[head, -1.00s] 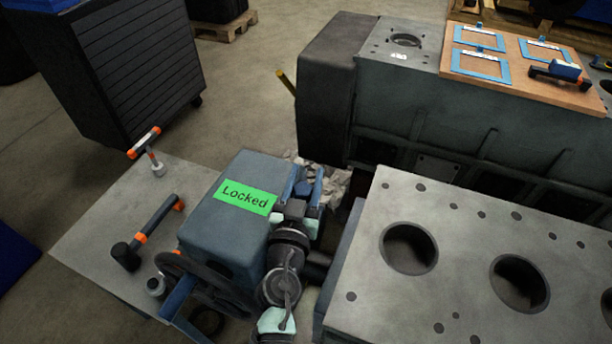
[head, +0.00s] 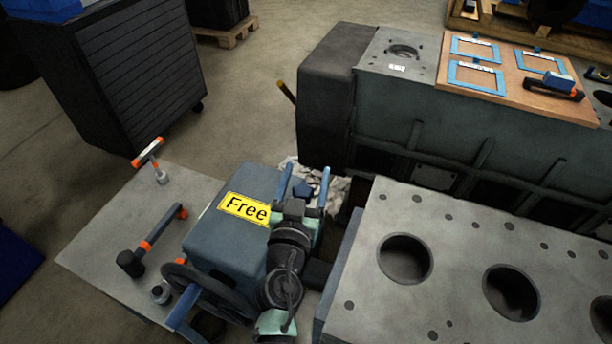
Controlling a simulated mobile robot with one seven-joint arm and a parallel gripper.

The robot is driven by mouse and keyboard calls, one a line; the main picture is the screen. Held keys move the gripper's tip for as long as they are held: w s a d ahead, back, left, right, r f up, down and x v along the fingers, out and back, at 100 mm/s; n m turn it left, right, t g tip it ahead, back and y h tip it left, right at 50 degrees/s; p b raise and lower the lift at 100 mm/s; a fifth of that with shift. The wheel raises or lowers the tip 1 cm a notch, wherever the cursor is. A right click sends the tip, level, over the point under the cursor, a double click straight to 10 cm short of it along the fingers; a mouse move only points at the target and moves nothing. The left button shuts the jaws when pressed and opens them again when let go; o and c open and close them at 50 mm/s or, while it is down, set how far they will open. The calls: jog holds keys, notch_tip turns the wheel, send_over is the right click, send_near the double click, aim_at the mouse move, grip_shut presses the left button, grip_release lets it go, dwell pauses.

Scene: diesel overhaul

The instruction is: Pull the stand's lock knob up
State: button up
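The stand's blue-grey gear housing (head: 225,235) stands at lower centre in the head view, with a yellow label (head: 244,208) reading "Free" on its top. My gripper (head: 306,169) is beyond the label, at the housing's far right corner. Its two blue fingers are spread, with clear gaps inside them. A small dark blue piece (head: 303,190), which looks like the lock knob, shows between the fingers and apart from both. My wrist hides its lower part and the housing's right side.
A black handwheel (head: 215,290) is at the housing's near left. A grey table (head: 100,235) holds a mallet (head: 150,243) and a T-handled tool (head: 150,153). The engine block (head: 460,265) with large round bores stands close on the right. Pale rags (head: 338,190) lie behind my gripper.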

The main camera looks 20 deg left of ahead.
jog(key=shift+f, duration=0.1)
jog(key=s+d+b, duration=0.2)
jog(key=s+b, duration=0.1)
jog(key=s, duration=0.9)
jog(key=shift+s, duration=0.4)
